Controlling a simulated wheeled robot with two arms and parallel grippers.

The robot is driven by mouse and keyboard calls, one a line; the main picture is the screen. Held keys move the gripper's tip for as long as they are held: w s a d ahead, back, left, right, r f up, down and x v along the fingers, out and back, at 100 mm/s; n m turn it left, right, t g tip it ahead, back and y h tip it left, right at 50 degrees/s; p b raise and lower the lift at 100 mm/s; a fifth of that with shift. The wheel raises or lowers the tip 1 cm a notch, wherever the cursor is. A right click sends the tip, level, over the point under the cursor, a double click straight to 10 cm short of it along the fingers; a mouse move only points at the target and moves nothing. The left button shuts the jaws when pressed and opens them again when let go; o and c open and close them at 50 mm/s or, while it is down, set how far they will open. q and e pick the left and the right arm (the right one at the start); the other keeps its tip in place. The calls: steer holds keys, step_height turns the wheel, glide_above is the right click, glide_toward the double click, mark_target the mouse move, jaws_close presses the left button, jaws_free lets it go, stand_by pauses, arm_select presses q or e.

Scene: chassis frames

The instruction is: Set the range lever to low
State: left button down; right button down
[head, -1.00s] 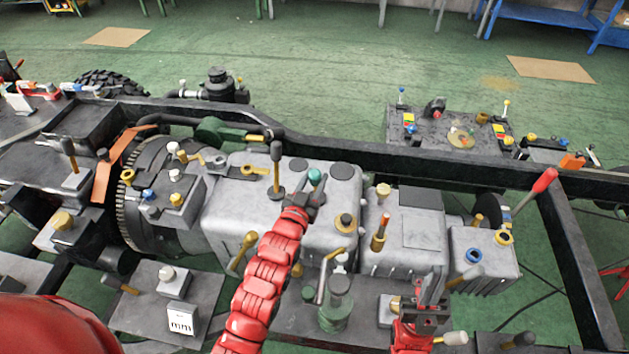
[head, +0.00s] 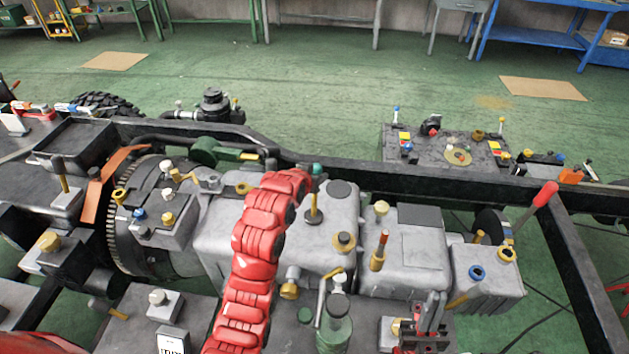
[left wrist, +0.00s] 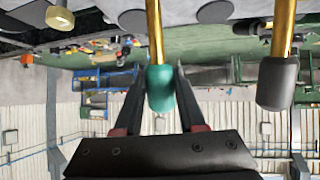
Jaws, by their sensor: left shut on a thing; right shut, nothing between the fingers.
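A lever with a teal knob (head: 318,169) and a gold shaft stands on the grey gearbox housing (head: 365,215). No label shows whether it is the range lever. My left gripper (head: 315,174) is shut on the knob, mostly hidden behind my red arm in the head view. In the left wrist view the teal knob (left wrist: 160,88) sits between the two black fingers. A second lever with a dark grey knob (left wrist: 277,84) stands to its right there; my arm hides it in the head view. My right gripper (head: 425,322) is shut and empty near the front of the housing.
A brass-based lever with a red top (head: 379,250) and a long red-handled lever (head: 543,195) stand to the right. A black frame rail (head: 400,178) runs behind the housing. A control panel (head: 440,150) lies beyond it. Green floor beyond is mostly clear.

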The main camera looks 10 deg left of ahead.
stand_by(0.4)
arm_select(q)
steer(key=c, duration=0.9)
jaws_free()
steer(key=o, duration=0.4)
steer(key=shift+w+f, duration=0.1)
steer(key=shift+w, duration=0.1)
steer(key=shift+s, duration=0.1)
steer(key=p+v, duration=1.4)
steer(key=v, duration=0.3)
steer(key=shift+r, duration=0.3)
steer(key=shift+a, duration=0.1)
